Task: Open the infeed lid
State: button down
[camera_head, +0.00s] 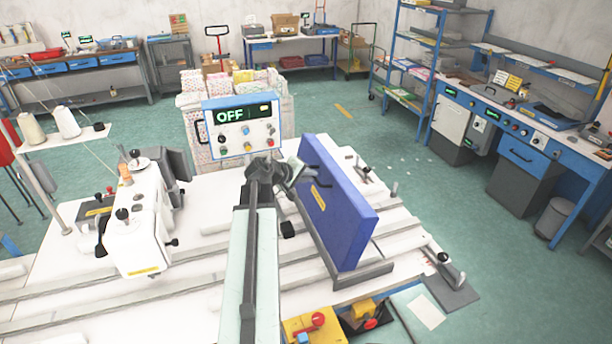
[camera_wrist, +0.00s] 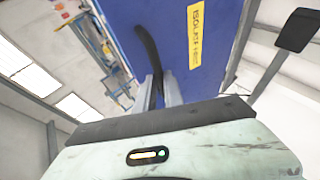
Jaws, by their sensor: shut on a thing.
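The infeed lid (camera_head: 347,215) is a blue panel with a yellow label, standing raised and steeply tilted on the right part of the white machine table. It fills the upper middle of the wrist view (camera_wrist: 220,75). A dark curved handle (camera_wrist: 146,45) is on its face. My gripper (camera_head: 298,170) is at the lid's left face, near its upper far end. In the wrist view, my gripper's grey fingers (camera_wrist: 160,92) are shut on the handle's lower part. The exact contact is partly hidden.
A control panel reading OFF (camera_head: 241,126) stands just behind my gripper. A white sewing head (camera_head: 138,225) stands to the left. A grey bracket (camera_head: 365,275) runs along the lid's base. Yellow boxes with red knobs (camera_head: 313,325) are at the near edge.

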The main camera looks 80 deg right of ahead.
jog(key=shift+s+a+f, duration=0.1)
jog(key=shift+f, duration=0.15)
jog(key=c, duration=1.6)
grip_release()
jog(key=shift+o, duration=0.7)
jog(key=shift+d+f, duration=0.1)
jog(key=shift+d, duration=0.15)
jog(key=shift+a+r, duration=0.15)
jog(key=shift+r, duration=0.1)
jog(key=p+v, duration=0.4)
jog(key=v, duration=0.3)
jog(key=shift+a, duration=0.2)
jog(key=shift+r, duration=0.1)
